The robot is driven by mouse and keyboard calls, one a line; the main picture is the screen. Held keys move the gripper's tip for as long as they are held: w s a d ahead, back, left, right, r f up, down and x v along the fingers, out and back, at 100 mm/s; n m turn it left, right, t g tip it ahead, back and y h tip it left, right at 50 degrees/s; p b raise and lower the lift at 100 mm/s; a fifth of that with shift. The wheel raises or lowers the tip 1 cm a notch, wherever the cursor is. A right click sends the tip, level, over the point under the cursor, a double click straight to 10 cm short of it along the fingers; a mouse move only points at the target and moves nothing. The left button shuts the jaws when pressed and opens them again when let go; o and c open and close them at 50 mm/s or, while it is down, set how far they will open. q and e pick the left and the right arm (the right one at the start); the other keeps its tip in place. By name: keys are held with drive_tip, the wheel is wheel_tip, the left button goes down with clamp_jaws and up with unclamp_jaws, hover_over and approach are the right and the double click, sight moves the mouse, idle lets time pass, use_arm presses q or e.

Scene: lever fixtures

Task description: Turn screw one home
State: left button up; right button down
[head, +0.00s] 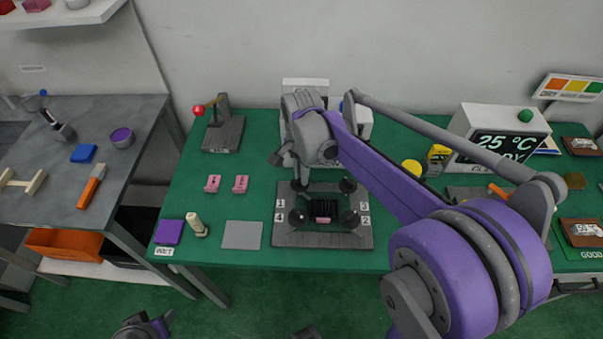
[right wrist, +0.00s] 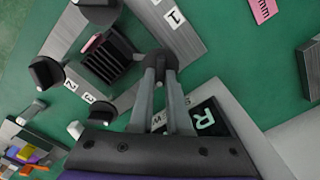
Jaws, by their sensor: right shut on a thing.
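A dark grey screw plate (head: 322,240) lies on the green table, with black knobbed screws at its corners around a black ribbed block (head: 322,212) with a pink piece. Number labels stand beside the screws. My right gripper (head: 300,180) reaches down over the far-left screw, beside label 1. In the right wrist view the gripper (right wrist: 162,70) is shut on this screw's dark knob (right wrist: 160,58). The other knobs (right wrist: 45,72) stand free. How far screw one is turned in cannot be told. Part of my left arm shows at the bottom edge; its fingers are unclear.
A red-tipped lever fixture (head: 222,134) and two pink blocks (head: 240,184) stand left of the plate. A grey pad (head: 242,235) lies near the front edge. A display box (head: 500,135) stands at right. My right arm crosses above the table.

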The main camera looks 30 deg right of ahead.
idle(0.3)
drive_tip(key=c, duration=0.9)
unclamp_jaws()
drive_tip(key=shift+r, duration=0.1)
wheel_tip(320, 180, up, 11)
drive_tip(key=shift+f+p, duration=0.2)
drive_tip(key=shift+p, duration=0.25)
